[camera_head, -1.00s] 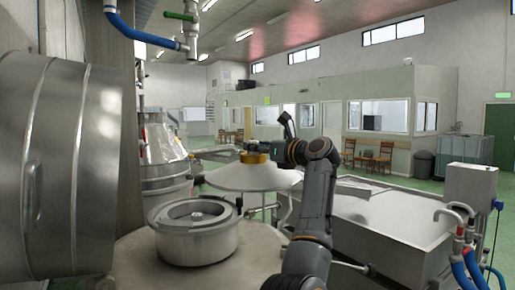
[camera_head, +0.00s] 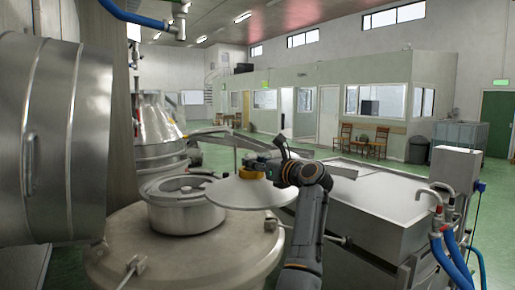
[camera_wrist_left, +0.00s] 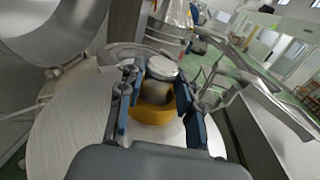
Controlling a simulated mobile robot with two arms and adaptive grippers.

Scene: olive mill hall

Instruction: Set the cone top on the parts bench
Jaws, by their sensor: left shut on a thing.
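The cone top (camera_head: 240,195) is a wide, shallow, pale disc-like cone with a yellow collar (camera_head: 250,170). My left gripper (camera_head: 264,165) is shut around the collar and holds the cone top in the air, roughly level. In the left wrist view the fingers of my left gripper (camera_wrist_left: 155,85) flank the yellow collar (camera_wrist_left: 150,115), and the pale cone top (camera_wrist_left: 85,130) spreads below. A round metal top shows between the fingers. My right gripper is not in view. I cannot make out a parts bench for certain.
A round machine with a ring-shaped steel opening (camera_head: 185,203) stands close in front, partly behind the cone top. A large steel drum (camera_head: 55,140) blocks the left. A wide steel tank (camera_head: 385,200) is at the right, with blue hoses (camera_head: 450,260). Green floor lies beyond.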

